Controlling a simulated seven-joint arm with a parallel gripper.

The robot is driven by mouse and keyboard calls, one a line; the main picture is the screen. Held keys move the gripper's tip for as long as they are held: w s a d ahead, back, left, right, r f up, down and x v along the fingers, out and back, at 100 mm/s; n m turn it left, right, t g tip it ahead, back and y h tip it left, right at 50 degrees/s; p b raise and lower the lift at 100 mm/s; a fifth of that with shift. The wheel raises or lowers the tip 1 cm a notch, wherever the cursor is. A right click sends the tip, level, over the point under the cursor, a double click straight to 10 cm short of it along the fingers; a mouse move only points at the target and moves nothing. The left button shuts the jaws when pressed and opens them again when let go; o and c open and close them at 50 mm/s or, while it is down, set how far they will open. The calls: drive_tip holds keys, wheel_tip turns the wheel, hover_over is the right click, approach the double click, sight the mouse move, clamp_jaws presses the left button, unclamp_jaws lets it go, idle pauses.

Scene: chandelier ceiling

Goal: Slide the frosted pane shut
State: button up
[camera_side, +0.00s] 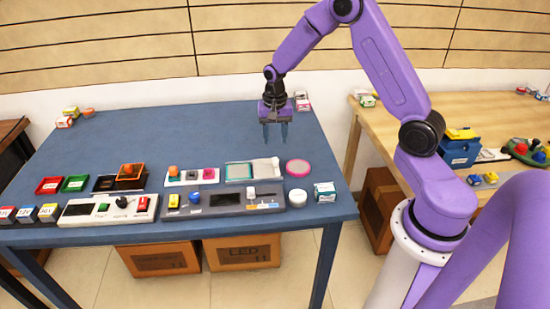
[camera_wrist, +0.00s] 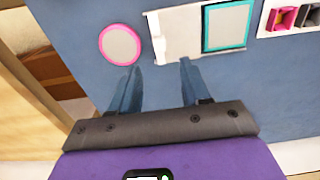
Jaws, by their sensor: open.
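A pale pane in a teal frame (camera_side: 238,171) sits at the left part of a whitish plate (camera_side: 265,169) on the blue table. In the wrist view the teal-framed pane (camera_wrist: 227,27) is at the right end and the bare whitish plate (camera_wrist: 185,35) extends left from it. I cannot tell which part slides. My gripper (camera_side: 276,133) is open and empty, pointing down behind the plate, apart from it. In the wrist view my gripper (camera_wrist: 161,67) has its fingers spread just short of the plate's near edge.
A pink-rimmed round disc (camera_side: 298,167) lies right of the plate. A panel with an orange knob and buttons (camera_side: 192,176) is to its left. A grey console (camera_side: 225,199) and a white round puck (camera_side: 297,197) are in front. The table's back (camera_side: 185,130) is clear.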

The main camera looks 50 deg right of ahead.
sight(275, 160)
wheel_tip(275, 160, down, 9)
drive_tip(key=shift+r, duration=0.1)
idle(0.3)
clamp_jaws()
